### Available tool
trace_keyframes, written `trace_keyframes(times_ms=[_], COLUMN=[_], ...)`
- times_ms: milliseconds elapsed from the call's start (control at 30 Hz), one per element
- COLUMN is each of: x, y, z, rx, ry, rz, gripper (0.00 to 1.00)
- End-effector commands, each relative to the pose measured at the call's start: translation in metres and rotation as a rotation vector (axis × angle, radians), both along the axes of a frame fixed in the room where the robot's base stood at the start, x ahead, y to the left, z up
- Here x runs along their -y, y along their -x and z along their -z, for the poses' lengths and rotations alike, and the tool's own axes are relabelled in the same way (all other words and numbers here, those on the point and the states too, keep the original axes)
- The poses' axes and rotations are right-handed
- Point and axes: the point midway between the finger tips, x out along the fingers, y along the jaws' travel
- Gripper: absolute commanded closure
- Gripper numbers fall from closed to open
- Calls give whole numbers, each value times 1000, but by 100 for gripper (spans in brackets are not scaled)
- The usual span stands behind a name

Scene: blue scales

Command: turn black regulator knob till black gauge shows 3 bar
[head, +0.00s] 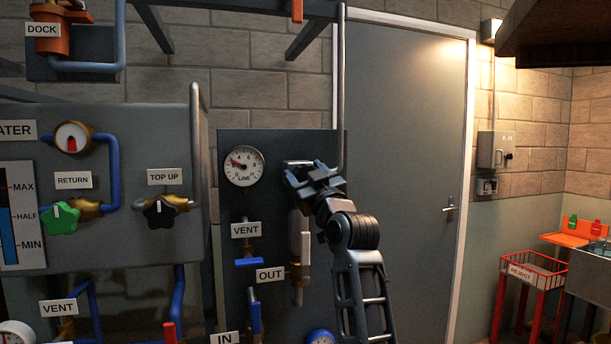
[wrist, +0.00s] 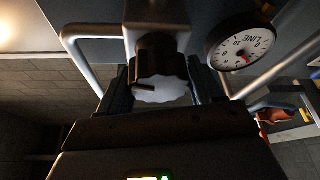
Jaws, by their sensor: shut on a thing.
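The black-rimmed gauge (head: 244,166), marked LINE, sits at the upper left of the dark panel. Its red needle points left and a little up, near the low numbers; the exact reading is too small to tell. The gauge also shows tilted in the wrist view (wrist: 240,42). My gripper (head: 298,172) is at the panel, right of the gauge, and hides the knob in the head view. In the wrist view the black regulator knob (wrist: 161,76), with a pale front face, sits between the fingers of my gripper (wrist: 162,97), which is shut on it.
A vertical pipe with a pale lever (head: 300,243) runs just below my gripper. Another panel with a green knob (head: 62,217) and a TOP UP knob (head: 158,212) stands left. A grey pipe rises at the panel's right edge.

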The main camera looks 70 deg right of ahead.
Motion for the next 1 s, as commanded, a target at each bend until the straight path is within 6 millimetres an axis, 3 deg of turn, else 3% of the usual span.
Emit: trace_keyframes(times_ms=[400,433,600,1000], x=[0,0,0,-7], y=[0,0,0,7], z=[-1,-1,-1,6], rx=[42,42,42,40], ry=[-34,-34,-34,-34], rz=[-1,-1,-1,-1], gripper=[65,33,16,14])
